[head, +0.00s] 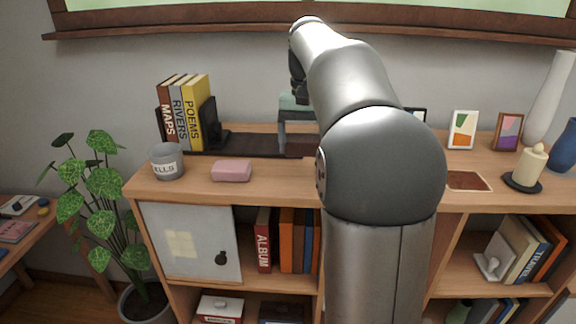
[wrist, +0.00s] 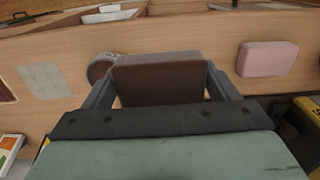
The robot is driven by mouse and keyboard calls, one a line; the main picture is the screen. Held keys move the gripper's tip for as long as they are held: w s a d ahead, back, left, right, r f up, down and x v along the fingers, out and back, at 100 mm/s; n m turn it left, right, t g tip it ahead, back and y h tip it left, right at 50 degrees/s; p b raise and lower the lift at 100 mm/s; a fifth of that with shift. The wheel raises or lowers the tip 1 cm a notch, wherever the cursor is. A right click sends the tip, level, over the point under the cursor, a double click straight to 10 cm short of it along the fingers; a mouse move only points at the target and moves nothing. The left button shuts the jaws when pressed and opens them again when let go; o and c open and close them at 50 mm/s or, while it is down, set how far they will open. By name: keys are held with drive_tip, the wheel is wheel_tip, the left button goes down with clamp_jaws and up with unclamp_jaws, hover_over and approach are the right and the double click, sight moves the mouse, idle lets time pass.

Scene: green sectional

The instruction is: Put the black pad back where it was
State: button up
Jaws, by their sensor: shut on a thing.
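My gripper (wrist: 160,92) is shut on a dark slab that appears to be the black pad (wrist: 158,84). In the wrist view its brown-looking face stands between the two grey fingers. In the head view my gripper (head: 299,142) is low over the back of the shelf top, beside the right end of a long dark strip (head: 245,143). The held pad's lower edge and any contact with the shelf cannot be made out. My arm hides the shelf area to the right of it.
Books (head: 190,110) and a black bookend (head: 210,122) stand left on the shelf top (head: 270,187). A pink block (head: 231,170) and a grey cup (head: 167,162) sit in front. A pale square patch (wrist: 45,80) lies on the wood. Frames (head: 462,130) and a candle (head: 530,165) stand right.

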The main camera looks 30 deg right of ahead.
hover_over(288, 180)
wheel_tip(288, 180, down, 5)
drive_tip(key=shift+s+d+f+p, duration=0.1)
drive_tip(key=shift+s+d+p, duration=0.05)
drive_tip(key=shift+p, duration=0.15)
drive_tip(key=f, duration=0.3)
drive_tip(key=shift+w+f, duration=0.15)
drive_tip(key=shift+w, duration=0.15)
drive_tip(key=shift+f, duration=0.3)
drive_tip(key=shift+f, duration=0.15)
